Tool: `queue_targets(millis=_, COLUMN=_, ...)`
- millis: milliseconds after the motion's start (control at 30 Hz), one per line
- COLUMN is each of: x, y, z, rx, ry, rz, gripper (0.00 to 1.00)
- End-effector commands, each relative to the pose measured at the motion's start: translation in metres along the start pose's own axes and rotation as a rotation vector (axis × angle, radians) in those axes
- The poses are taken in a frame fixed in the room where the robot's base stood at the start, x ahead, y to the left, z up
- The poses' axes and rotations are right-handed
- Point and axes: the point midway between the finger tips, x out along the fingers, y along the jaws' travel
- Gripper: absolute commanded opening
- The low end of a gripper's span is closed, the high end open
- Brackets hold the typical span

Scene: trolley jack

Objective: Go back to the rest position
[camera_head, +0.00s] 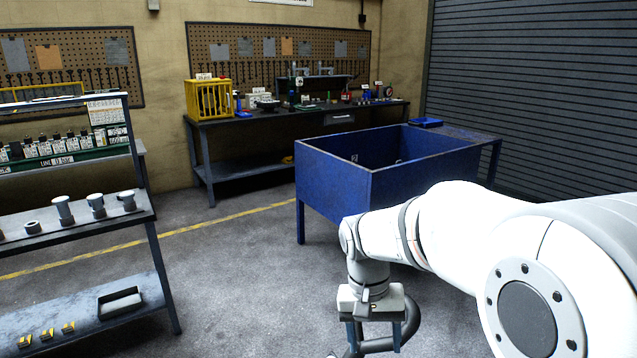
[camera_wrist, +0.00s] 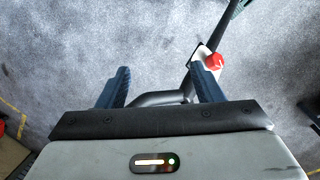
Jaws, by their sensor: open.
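My gripper (camera_head: 375,335) points down at the bottom of the head view, in front of the blue bin. In the wrist view my gripper (camera_wrist: 160,73) has its two blue fingers apart, and I see nothing clamped between them. A dark curved tube (camera_head: 411,318), which looks like part of the trolley jack, shows beside and below the fingers. In the wrist view the dark tube (camera_wrist: 160,98) crosses the gap between the fingers; I cannot tell whether it touches them. A red knob (camera_wrist: 214,61) on a pale plate sits by the right finger, with a dark bar running up past it. The rest of the jack is hidden.
A blue bin (camera_head: 335,190) on legs stands just beyond my arm. A shelf rack (camera_head: 75,232) with grey parts stands at the left. A workbench (camera_head: 240,122) with tools lines the back wall. The grey floor (camera_head: 235,265) between rack and bin is clear.

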Motion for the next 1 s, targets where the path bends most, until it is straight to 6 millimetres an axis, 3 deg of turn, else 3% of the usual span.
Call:
queue_targets(millis=200, x=-0.007, y=0.041, z=0.053, rx=-0.065, ry=0.152, rz=-0.098, gripper=0.6)
queue_targets(millis=433, x=0.002, y=0.063, z=0.096, rx=-0.123, ry=0.295, rz=-0.146, gripper=0.6)
queue_targets(millis=600, x=0.007, y=0.069, z=0.109, rx=-0.144, ry=0.346, rz=-0.153, gripper=0.6)
queue_targets(millis=833, x=0.009, y=0.069, z=0.111, rx=-0.149, ry=0.353, rz=-0.154, gripper=0.6)
queue_targets(millis=1000, x=0.009, y=0.069, z=0.11, rx=-0.149, ry=0.353, rz=-0.154, gripper=0.48)
